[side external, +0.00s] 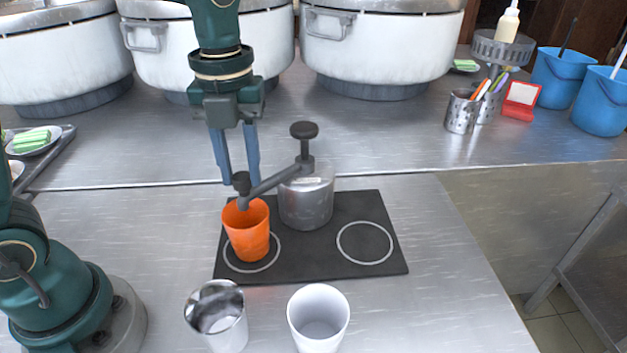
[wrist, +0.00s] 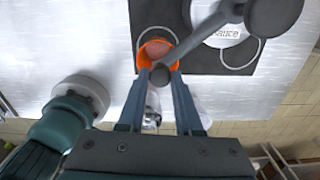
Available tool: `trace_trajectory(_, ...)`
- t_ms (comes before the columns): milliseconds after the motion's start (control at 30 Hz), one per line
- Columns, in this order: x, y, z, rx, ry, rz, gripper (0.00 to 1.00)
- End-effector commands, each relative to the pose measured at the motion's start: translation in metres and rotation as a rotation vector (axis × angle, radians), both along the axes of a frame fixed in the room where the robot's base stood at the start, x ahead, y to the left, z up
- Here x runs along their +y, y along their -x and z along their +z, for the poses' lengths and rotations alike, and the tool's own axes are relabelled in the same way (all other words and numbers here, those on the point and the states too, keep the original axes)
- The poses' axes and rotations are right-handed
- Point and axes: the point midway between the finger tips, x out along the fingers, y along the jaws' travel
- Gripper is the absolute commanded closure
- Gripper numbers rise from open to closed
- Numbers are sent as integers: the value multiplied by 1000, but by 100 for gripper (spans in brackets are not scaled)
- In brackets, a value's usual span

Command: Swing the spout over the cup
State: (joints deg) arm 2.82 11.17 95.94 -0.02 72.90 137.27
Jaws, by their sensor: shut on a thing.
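A steel sauce pump pot (side external: 306,205) stands on a black mat (side external: 322,258), with a dark pump knob (side external: 304,131) on top. Its grey spout (side external: 268,184) points to the left and ends above the orange cup (side external: 248,238). The cup stands upright on the mat's left ring. My gripper (side external: 239,182) points down and is shut on the spout's end piece. In the wrist view my gripper (wrist: 160,76) has that end piece of the spout (wrist: 193,44) between its fingertips, near the rim of the orange cup (wrist: 143,58).
A metal cup (side external: 217,322) and a white cup (side external: 318,322) stand in front of the mat. The mat's right ring (side external: 365,243) is empty. Large white pots (side external: 380,45) line the back. A steel pen holder (side external: 462,112) and blue buckets (side external: 557,78) stand at the back right.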

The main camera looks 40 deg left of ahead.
Motion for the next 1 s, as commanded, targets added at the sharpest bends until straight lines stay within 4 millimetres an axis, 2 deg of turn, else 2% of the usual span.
trace_trajectory(200, 0, 0, 1, 0, 0, 1, 100)
trace_trajectory(233, 0, 0, 1, 0, 0, 1, 63)
trace_trajectory(300, 0, 0, 1, -1, 1, 1, 36)
trace_trajectory(667, 0, 0, 2, -2, -1, 1, 36)
trace_trajectory(1000, 0, -1, 39, -4, 0, 1, 36)
